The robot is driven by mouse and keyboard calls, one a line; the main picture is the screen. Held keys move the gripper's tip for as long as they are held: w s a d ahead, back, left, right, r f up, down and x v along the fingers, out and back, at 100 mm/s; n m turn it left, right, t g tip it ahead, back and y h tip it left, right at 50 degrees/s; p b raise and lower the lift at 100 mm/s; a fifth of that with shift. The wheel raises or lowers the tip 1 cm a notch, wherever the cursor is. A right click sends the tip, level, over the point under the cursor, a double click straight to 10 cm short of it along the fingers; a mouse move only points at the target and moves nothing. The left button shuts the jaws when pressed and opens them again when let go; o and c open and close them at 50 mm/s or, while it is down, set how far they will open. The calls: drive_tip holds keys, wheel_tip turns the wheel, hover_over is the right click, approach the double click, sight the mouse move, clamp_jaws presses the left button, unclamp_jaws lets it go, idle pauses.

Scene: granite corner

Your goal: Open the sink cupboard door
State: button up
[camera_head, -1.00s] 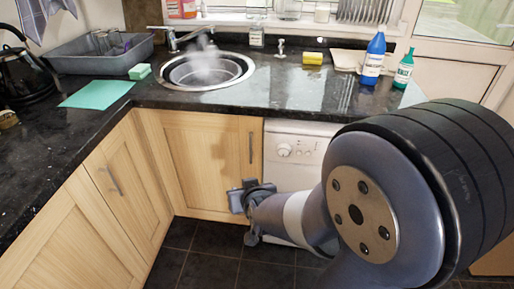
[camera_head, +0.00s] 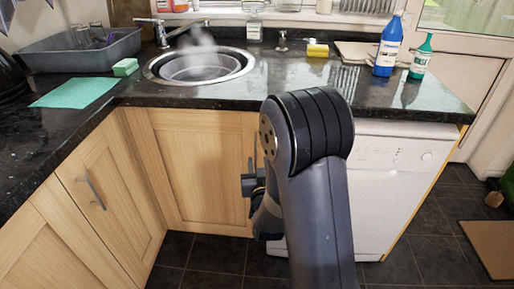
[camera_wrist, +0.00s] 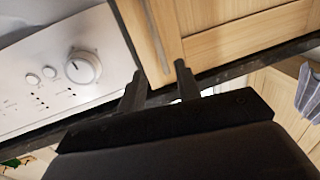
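The sink cupboard door (camera_head: 190,165) is pale wood, below the sink, and looks shut. Its upright bar handle is near the right edge, beside the white appliance; in the head view my arm partly covers it. My gripper (camera_head: 250,183) is at that right edge, low by the handle. The fingers are apart, with no clear contact on the handle.
A white appliance (camera_head: 385,190) with a knob stands right of the door. The black worktop (camera_head: 320,95) runs above, holding the steaming sink (camera_head: 200,68) and bottles (camera_head: 388,45). Another cupboard door (camera_head: 90,190) meets at the left corner. Dark floor (camera_head: 205,262) lies clear in front.

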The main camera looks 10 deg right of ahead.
sight(256, 145)
drive_tip(key=w, duration=0.5)
drive_tip(key=w+d, duration=0.1)
drive_tip(key=w, duration=0.2)
drive_tip(key=shift+c, duration=0.2)
clamp_jaws()
